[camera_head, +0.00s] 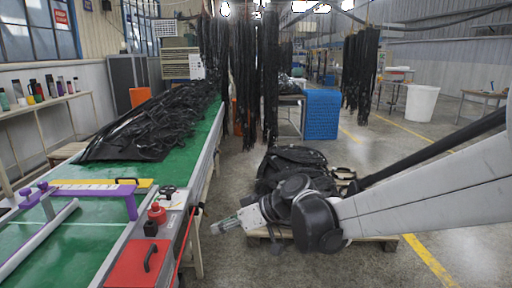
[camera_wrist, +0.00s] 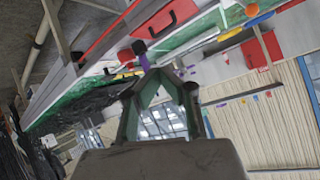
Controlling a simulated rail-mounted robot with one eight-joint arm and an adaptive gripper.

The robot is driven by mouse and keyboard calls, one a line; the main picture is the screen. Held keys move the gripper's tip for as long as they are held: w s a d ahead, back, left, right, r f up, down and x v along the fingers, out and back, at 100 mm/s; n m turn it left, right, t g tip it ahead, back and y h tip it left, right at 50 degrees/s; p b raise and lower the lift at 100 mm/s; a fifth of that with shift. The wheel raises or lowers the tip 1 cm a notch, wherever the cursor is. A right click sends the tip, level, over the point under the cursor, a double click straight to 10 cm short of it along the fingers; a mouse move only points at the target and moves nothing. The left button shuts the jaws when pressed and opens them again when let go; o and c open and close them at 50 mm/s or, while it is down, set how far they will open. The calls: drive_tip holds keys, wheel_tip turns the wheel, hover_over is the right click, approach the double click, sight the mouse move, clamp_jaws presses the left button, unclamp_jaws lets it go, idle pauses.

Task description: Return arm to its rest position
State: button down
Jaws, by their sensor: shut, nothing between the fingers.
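My arm reaches in from the right side of the head view, low over the floor. My gripper (camera_head: 222,226) points left, just right of the green table's side, and looks small there. In the wrist view my gripper (camera_wrist: 158,72) shows its fingers coming together at the tips, with nothing between them. Black hoses (camera_head: 268,85) hang in bunches in the middle of the head view, behind the gripper and apart from it. Another bunch of hanging hoses (camera_head: 361,70) is farther right.
A pallet (camera_head: 392,243) with black items lies beneath my wrist. A white bin (camera_head: 421,103) stands at right.

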drive_tip(key=s+d+r+m+t+h+p, duration=0.2)
drive_tip(key=s+d+m+h, duration=0.3)
drive_tip(key=s+d, duration=0.5)
drive_tip(key=s+d+r+m+t+h+p, duration=0.2)
drive_tip(key=s+d+m+h, duration=0.4)
drive_tip(key=s+d, duration=0.5)
drive_tip(key=d, duration=0.8)
drive_tip(key=shift+d+r+m, duration=0.15)
drive_tip(key=shift+r+m, duration=0.1)
drive_tip(key=shift+m, duration=0.05)
drive_tip(key=shift+s, duration=0.1)
